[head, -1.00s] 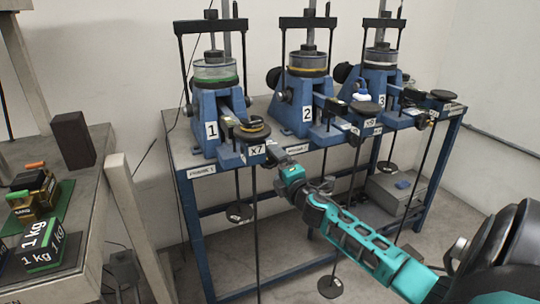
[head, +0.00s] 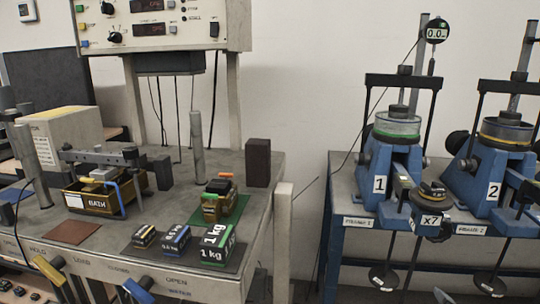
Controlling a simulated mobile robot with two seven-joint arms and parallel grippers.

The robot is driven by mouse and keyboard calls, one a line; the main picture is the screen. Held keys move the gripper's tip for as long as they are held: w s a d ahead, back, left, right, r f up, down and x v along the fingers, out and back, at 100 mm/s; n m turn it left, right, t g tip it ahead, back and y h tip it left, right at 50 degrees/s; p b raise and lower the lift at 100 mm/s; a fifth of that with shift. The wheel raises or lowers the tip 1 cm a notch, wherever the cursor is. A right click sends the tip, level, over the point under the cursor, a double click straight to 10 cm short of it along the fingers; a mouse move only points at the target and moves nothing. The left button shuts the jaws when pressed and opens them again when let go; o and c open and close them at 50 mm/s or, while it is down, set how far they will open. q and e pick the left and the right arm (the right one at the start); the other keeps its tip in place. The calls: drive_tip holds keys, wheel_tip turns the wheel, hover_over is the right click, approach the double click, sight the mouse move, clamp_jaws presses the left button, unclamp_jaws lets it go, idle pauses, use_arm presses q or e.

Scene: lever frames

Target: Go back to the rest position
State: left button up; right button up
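Neither of my grippers shows in the head view, so I cannot see whether they are open or shut. The blue lever frame 1 (head: 376,182) stands on the blue bench at the right, with an x7 label and small discs (head: 433,190) on its lever end. A round hanger plate (head: 384,277) hangs below it. Lever frame 2 (head: 480,170) stands to its right, partly cut off by the picture edge.
A grey table (head: 262,215) at the left holds a 1 kg weight (head: 214,245), smaller weights (head: 176,238), a brown bath (head: 90,202) and a dark block (head: 258,162). A yellow lever (head: 48,270) and a blue lever (head: 138,290) line its front. A gap separates table and bench.

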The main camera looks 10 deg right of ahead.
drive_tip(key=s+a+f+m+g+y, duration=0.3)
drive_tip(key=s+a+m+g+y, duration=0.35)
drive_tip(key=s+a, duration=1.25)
use_arm(q)
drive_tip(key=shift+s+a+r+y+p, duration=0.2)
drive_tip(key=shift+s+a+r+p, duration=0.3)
drive_tip(key=shift+p, duration=0.95)
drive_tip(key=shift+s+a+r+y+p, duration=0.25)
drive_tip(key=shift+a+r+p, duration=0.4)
drive_tip(key=shift+p, duration=0.75)
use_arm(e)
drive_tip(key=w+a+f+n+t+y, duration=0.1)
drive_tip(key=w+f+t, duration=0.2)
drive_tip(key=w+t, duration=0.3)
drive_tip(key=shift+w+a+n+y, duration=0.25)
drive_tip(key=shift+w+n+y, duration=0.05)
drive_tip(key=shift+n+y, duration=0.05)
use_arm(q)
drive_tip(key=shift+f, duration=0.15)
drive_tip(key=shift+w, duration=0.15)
